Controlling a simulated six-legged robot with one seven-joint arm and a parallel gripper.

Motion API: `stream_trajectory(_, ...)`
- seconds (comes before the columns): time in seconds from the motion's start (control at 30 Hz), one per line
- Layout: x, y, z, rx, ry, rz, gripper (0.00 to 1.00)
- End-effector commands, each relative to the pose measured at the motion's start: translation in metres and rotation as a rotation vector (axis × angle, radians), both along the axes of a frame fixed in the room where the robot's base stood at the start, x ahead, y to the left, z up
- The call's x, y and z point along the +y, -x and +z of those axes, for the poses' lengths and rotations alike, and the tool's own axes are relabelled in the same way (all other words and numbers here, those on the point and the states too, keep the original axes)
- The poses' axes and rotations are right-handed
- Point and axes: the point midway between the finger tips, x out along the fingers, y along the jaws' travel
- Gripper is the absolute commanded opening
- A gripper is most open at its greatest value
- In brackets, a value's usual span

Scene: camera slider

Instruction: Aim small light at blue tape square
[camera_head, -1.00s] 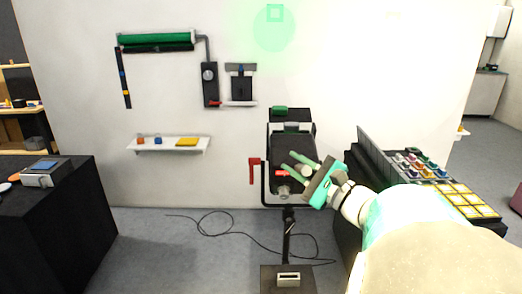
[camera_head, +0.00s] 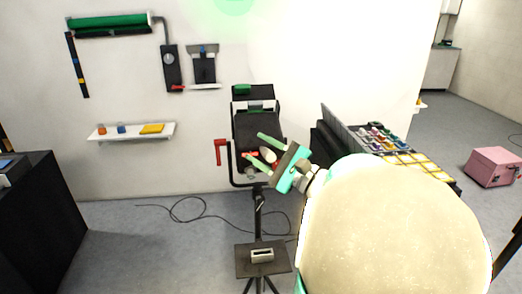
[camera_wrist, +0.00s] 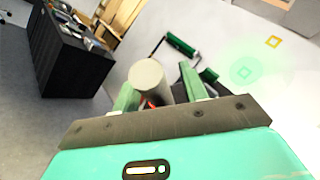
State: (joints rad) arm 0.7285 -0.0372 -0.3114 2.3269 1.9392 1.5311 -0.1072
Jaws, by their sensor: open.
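The lamp (camera_head: 257,126) is a black box on a yoke and stand, with a red lever (camera_head: 221,152) at its left. A pale green light spot (camera_head: 235,3) lies on the white wall, cut by the top edge; the wrist view shows it whole (camera_wrist: 240,62). A greenish-looking tape square (camera_wrist: 244,72) lies inside the spot; its true colour is hard to tell. An orange-yellow square (camera_wrist: 273,41) is outside it, up and right. My gripper (camera_head: 264,151) is open at the lamp's lower front. A cream cylinder (camera_wrist: 148,78) shows between its fingers; contact is unclear.
A black console (camera_head: 385,145) with coloured knobs and lit yellow pads stands right of the lamp. A wall shelf (camera_head: 133,132) holds small blocks. A dark cabinet (camera_head: 38,220) stands left. A cable (camera_head: 185,215) lies on the floor. A pink box (camera_head: 494,166) is far right.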

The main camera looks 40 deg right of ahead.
Motion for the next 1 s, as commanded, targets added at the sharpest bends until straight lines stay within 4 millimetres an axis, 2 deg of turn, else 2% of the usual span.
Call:
stream_trajectory(0.17,-0.006,0.024,-0.006,0.000,-0.001,-0.004,0.43)
stream_trajectory(0.6,-0.029,0.110,-0.030,0.000,-0.001,-0.003,0.43)
stream_trajectory(0.8,-0.032,0.125,-0.034,0.000,-0.001,0.000,0.43)
stream_trajectory(1.0,-0.032,0.126,-0.034,-0.001,0.000,0.001,0.43)
